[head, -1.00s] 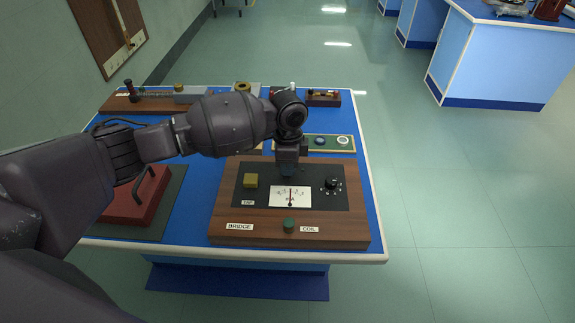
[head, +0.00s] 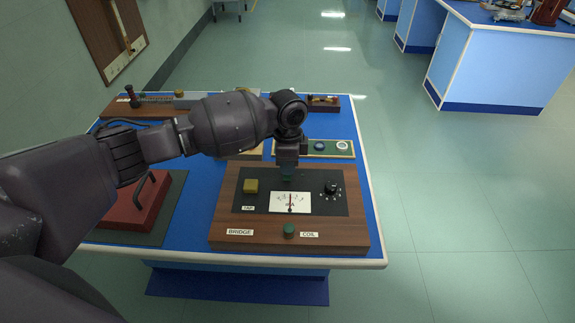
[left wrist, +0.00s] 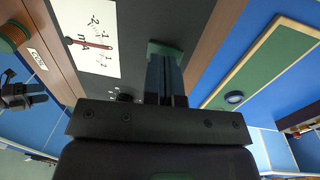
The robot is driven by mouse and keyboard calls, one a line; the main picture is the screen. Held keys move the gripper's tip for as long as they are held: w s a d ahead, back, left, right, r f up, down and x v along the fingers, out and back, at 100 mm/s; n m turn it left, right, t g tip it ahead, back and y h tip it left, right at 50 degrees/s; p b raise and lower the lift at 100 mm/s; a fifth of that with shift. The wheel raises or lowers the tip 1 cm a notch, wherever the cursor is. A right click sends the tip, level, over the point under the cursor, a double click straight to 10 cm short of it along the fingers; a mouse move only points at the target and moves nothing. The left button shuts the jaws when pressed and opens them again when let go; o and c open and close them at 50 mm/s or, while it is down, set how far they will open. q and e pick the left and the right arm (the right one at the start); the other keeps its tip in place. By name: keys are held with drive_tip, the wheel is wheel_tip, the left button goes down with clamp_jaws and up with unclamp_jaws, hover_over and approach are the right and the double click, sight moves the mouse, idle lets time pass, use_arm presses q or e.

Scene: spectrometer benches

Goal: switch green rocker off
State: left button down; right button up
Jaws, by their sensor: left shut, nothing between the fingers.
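The instrument box (head: 225,222) has a wooden case and a dark top panel. The green rocker (left wrist: 168,47) shows in the left wrist view on this panel, beside the meter (left wrist: 88,40). In the head view, only a bit of green shows at my left gripper's tips. My left gripper (head: 287,172) points down at the panel, behind the meter. Its fingers (left wrist: 165,75) are shut and empty, with the tips at the rocker, seemingly touching or just above it. The fingers hide part of the rocker, and I cannot tell which way it is tilted.
The panel also bears a yellowish block (head: 251,186) and a black knob (head: 332,187). A green terminal (head: 289,231) stands at the front. Behind the box lies a strip with round buttons (head: 320,147). A red device with a handle (head: 130,212) stands to the left.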

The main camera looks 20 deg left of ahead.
sight(287, 181)
use_arm(q)
drive_tip(key=r+p, duration=0.3)
drive_tip(key=r, duration=0.1)
drive_tip(key=shift+s, duration=0.2)
wheel_tip(287, 181, up, 9)
drive_tip(key=s, duration=0.1)
drive_tip(key=shift+s+d+r+p, duration=0.2)
drive_tip(key=shift+d+p, duration=0.05)
drive_tip(key=shift+p, duration=0.2)
use_arm(e)
drive_tip(key=shift+t, duration=0.3)
drive_tip(key=r, duration=0.3)
drive_tip(key=w+r, duration=0.1)
drive_tip(key=r, duration=0.1)
drive_tip(key=shift+w+a+r, duration=0.15)
drive_tip(key=shift+w+r, duration=0.05)
drive_tip(key=shift+r, duration=0.2)
use_arm(q)
drive_tip(key=shift+s, duration=0.1)
use_arm(e)
drive_tip(key=shift+s, duration=0.1)
